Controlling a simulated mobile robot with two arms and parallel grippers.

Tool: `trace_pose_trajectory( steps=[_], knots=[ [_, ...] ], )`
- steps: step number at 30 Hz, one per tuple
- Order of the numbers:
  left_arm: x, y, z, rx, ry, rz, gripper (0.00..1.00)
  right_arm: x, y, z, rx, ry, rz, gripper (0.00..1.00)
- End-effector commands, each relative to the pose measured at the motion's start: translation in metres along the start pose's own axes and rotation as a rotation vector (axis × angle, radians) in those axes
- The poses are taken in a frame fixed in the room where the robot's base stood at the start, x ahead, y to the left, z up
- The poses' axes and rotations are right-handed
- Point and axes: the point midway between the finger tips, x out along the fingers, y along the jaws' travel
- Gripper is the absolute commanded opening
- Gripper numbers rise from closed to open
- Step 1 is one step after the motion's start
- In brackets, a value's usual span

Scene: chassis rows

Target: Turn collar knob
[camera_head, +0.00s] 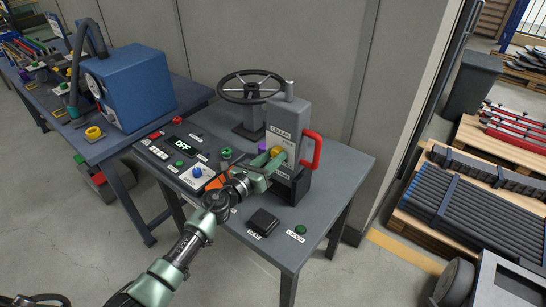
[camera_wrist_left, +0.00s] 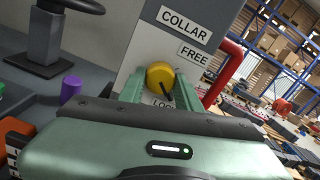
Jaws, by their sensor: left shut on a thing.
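The collar knob (camera_wrist_left: 160,76) is yellow with a dark pointer mark and sits on the front of a grey upright block (camera_head: 284,122) labelled COLLAR. In the left wrist view the knob lies between my left gripper's two green fingers (camera_wrist_left: 159,88), which are shut on it. The pointer slants toward the lower right. A FREE label (camera_wrist_left: 194,56) is at the knob's upper right and a second label below it is partly hidden by the gripper. In the head view my left gripper (camera_head: 270,158) reaches the knob (camera_head: 276,151) from the lower left. My right gripper is not in view.
A red handle (camera_head: 313,150) sticks out at the block's right side. A dark handwheel (camera_head: 252,86) stands behind it. The bench (camera_head: 335,165) also carries an OFF display (camera_head: 182,147), a blue knob (camera_head: 197,172), a purple peg (camera_wrist_left: 70,90) and a green button (camera_head: 300,229).

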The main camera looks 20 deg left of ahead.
Motion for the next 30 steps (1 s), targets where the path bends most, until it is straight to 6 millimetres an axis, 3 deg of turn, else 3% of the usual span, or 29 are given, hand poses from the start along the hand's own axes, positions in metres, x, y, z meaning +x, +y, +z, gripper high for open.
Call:
trace_pose_trajectory(
  steps=[30],
  knots=[
    [0.000, -0.001, 0.001, -0.885, 0.002, 0.001, 0.00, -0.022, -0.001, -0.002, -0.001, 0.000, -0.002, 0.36]
  ],
)
